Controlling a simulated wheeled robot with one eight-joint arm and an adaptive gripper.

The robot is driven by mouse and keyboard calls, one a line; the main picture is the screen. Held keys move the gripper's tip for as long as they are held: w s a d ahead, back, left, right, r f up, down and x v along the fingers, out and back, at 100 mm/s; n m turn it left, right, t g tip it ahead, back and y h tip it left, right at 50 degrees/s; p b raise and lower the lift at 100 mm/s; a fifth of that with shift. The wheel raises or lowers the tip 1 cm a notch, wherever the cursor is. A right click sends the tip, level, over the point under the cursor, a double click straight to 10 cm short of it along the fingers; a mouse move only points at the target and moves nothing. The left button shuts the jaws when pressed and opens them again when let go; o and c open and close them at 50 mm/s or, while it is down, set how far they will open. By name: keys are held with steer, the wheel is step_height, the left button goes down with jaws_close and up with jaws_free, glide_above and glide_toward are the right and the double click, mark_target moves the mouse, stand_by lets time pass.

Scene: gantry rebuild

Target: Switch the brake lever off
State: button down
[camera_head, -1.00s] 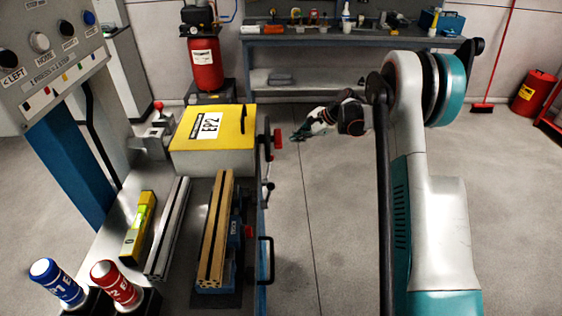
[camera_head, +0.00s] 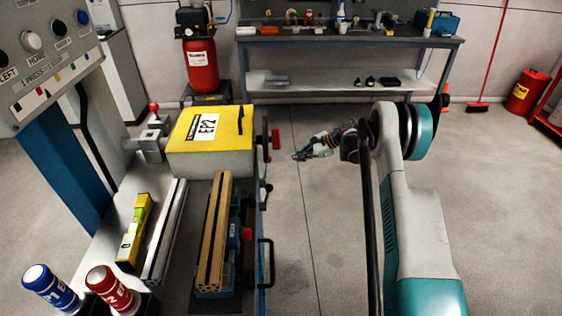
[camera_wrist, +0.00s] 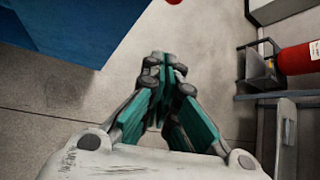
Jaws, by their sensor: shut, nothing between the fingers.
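The yellow-topped machine block marked EP2 (camera_head: 210,130) stands on the bench at left centre. On its right side is a black wheel-like part with a red handle (camera_head: 276,139). Below that a small black-knobbed lever (camera_head: 265,188) sticks out of the bench side. A red-knobbed lever (camera_head: 154,107) stands left of the block. I cannot tell which of these is the brake lever. My gripper (camera_head: 298,156) is shut and empty, to the right of the red handle and apart from it. It also shows in the wrist view (camera_wrist: 164,62), pointing over bare floor.
Blue and red marked cylinders (camera_head: 50,287), a yellow level (camera_head: 134,233) and metal rails (camera_head: 165,232) are on the near bench. A black bar handle (camera_head: 267,262) juts from its side. A red tank (camera_head: 202,66) and a workbench (camera_head: 345,41) stand behind.

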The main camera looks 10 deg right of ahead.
steer(key=b+x, duration=0.4)
steer(key=x, duration=0.6)
steer(key=shift+s+a+r+b, duration=0.2)
steer(key=shift+a+r, duration=0.1)
steer(key=shift+r, duration=0.25)
steer(key=shift+s+a+r+b, duration=0.15)
steer(key=shift+a+r, duration=0.2)
steer(key=shift+r, duration=0.25)
steer(key=shift+s+a+r+b, duration=0.2)
steer(key=shift+a+r, duration=0.1)
steer(key=shift+r, duration=0.25)
steer(key=shift+s+r+p, duration=0.3)
steer(key=shift+r, duration=0.25)
steer(key=s+a+r+p, duration=0.1)
steer(key=s+r, duration=0.2)
steer(key=s, duration=0.2)
steer(key=shift+s+a+r+p, duration=0.2)
steer(key=shift+s+r+p, duration=0.1)
steer(key=shift+s+r, duration=0.1)
steer(key=shift+f, duration=0.1)
